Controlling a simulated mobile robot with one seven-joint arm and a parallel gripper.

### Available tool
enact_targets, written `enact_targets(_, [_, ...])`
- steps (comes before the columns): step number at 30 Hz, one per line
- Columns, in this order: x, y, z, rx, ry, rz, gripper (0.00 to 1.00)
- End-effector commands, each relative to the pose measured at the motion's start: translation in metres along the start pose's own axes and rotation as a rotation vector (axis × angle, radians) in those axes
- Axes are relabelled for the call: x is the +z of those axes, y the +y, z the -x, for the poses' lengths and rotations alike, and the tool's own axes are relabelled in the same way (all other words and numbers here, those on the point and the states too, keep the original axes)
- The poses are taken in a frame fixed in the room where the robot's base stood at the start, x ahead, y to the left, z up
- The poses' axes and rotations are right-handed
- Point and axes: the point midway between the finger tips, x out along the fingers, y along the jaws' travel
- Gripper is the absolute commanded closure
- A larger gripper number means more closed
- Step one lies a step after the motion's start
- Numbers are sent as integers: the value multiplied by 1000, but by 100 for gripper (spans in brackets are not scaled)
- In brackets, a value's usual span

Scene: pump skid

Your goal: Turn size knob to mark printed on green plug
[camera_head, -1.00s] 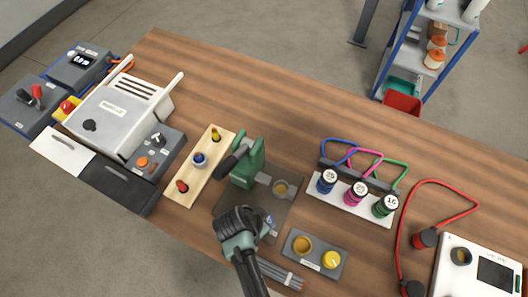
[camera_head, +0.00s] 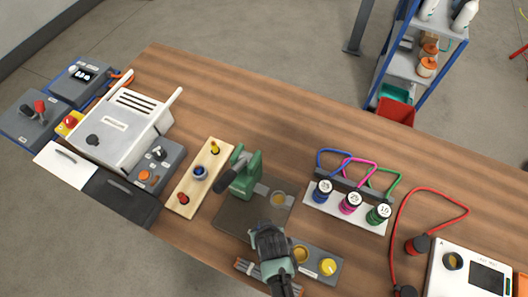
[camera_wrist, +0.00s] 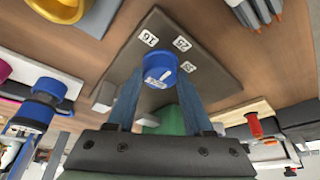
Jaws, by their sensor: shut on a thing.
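The size knob (camera_wrist: 160,66) is a blue round cap with a white pointer line. It sits on the press's dark base plate (camera_wrist: 205,25), beside white marks; the 16 mark (camera_wrist: 148,38) and 25 mark (camera_wrist: 181,43) are readable. My gripper (camera_wrist: 160,88) is shut on the knob, one finger on each side. In the head view my gripper (camera_head: 271,228) hides the knob. Which mark the pointer faces is hard to tell. The green plug (camera_head: 378,214) stands at the right end of a white rack and its top reads 16. The green press (camera_head: 245,177) stands behind the gripper.
Blue and pink plugs share the white rack (camera_head: 322,208). A grey tray with brass and yellow round pieces (camera_head: 328,267) is close right of my gripper; grey rods (camera_head: 255,272) lie in front. A wooden block (camera_head: 184,205) stands left. The table behind the press is clear.

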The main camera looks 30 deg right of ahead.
Motion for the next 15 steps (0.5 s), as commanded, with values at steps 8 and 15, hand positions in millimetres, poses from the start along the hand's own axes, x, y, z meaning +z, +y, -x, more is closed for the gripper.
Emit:
enact_targets(8, [0, 2, -1, -101, 0, 239, 100])
enact_targets(15, [0, 3, -3, -188, 0, 451, 100])
